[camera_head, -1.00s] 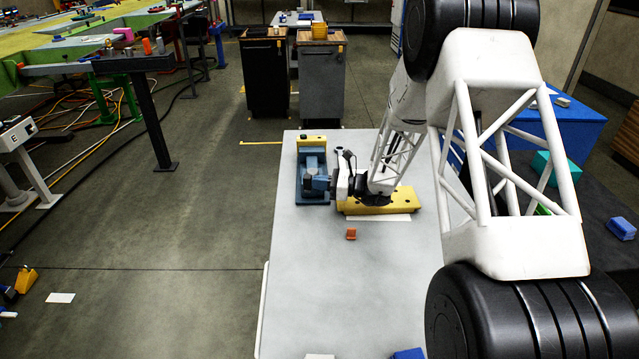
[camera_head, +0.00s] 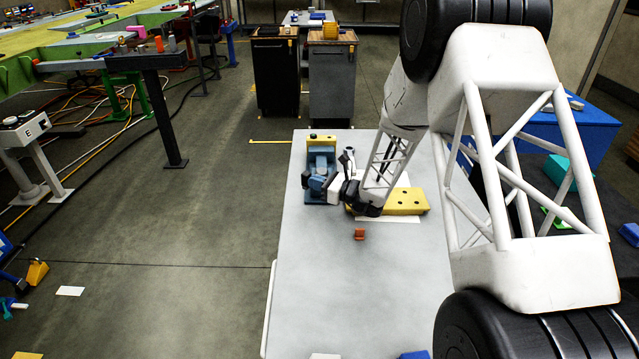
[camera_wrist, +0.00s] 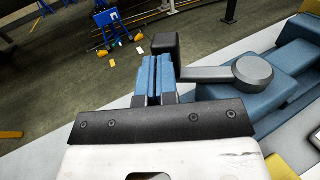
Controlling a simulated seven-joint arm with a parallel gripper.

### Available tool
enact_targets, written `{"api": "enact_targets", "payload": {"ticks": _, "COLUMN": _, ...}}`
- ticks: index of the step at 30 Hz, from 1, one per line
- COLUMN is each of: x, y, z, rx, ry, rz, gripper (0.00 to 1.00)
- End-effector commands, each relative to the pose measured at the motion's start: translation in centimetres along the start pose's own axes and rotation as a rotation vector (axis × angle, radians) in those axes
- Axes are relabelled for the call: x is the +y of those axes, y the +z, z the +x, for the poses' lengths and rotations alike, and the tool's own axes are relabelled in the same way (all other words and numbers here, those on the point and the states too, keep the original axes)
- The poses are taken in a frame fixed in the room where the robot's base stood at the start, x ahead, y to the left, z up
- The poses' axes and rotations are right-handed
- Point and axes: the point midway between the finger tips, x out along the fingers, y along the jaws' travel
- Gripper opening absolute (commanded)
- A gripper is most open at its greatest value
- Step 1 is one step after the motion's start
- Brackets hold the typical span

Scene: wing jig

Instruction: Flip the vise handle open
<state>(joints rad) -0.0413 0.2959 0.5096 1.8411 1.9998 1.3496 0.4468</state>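The blue vise (camera_head: 321,158) stands at the far left of the grey-white table. In the wrist view, its blue body (camera_wrist: 290,68) is at the right. The dark grey vise handle (camera_wrist: 215,74) runs left from a round pivot and ends in a black upright knob (camera_wrist: 164,45). My gripper (camera_wrist: 155,72) has its two blue finger pads nearly together, with only a thin slit and nothing visible between them. The pads are close beside the knob; I cannot tell whether they touch it. In the head view, my gripper (camera_head: 318,184) is at the vise's near end.
A yellow block with holes (camera_head: 403,200) lies right of the vise, beside a white sheet (camera_head: 392,219). Blue pieces lie at the table's near edge (camera_head: 413,354). The table's middle is mostly clear.

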Motion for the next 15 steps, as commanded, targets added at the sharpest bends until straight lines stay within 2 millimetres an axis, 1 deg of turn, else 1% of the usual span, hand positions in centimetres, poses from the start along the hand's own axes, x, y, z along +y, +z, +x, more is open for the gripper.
{"api": "enact_targets", "payload": {"ticks": 10, "x": 0.2, "y": 0.0, "z": 1.3, "rx": 0.0, "ry": 0.001, "rz": 0.0, "gripper": 0.0}}
{"api": "enact_targets", "payload": {"ticks": 15, "x": 0.4, "y": 0.0, "z": 2.0, "rx": 0.0, "ry": -0.064, "rz": -0.001, "gripper": 0.0}}
